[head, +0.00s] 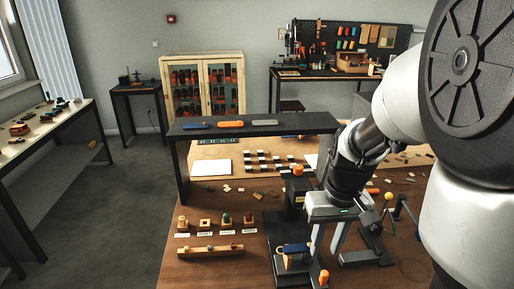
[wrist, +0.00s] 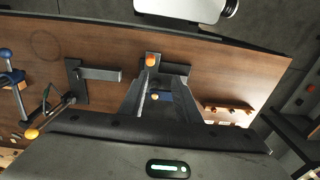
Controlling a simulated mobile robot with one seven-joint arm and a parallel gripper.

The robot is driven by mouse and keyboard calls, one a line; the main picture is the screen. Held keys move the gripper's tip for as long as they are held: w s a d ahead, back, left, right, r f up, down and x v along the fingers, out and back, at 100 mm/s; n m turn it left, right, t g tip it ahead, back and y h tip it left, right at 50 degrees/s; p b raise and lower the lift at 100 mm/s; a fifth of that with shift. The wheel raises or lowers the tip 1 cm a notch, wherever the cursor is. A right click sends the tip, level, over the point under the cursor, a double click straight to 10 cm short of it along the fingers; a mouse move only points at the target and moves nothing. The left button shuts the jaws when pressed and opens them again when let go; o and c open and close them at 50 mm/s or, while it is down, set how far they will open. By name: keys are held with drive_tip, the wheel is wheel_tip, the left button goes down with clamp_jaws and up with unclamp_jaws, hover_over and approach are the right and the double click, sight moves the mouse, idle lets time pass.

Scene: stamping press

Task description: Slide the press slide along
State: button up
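A dark press (head: 280,262) stands on the brown workbench at the bottom centre of the head view. A dark blue part (head: 295,248) sits on it, and an orange knob (head: 323,277) is at its near end. The same knob (wrist: 150,61) and blue part (wrist: 165,96) show in the wrist view. I cannot tell for sure which part is the slide. My gripper (head: 325,250) points down over the press. Its two fingers are apart, with nothing clearly held; in the wrist view the gripper (wrist: 160,90) frames the blue part. Contact cannot be told.
A dark bar fixture (head: 365,250) stands right of the press. A wooden rail with pegs (head: 210,251) and several small blocks lie left. A raised black shelf (head: 255,127) crosses behind, and an orange-capped column (head: 298,171) stands behind the press.

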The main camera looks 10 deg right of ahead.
sight(325, 272)
drive_tip(key=shift+g, duration=0.3)
drive_tip(key=f, duration=0.1)
drive_tip(key=d+f, duration=0.1)
drive_tip(key=f, duration=0.1)
drive_tip(key=shift+w+d+f+b, duration=0.3)
drive_tip(key=shift+w+d+b, duration=0.05)
drive_tip(key=shift+d, duration=0.05)
wheel_tip(325, 272, down, 8)
drive_tip(key=b, duration=0.6)
drive_tip(key=shift+r, duration=0.25)
clamp_jaws()
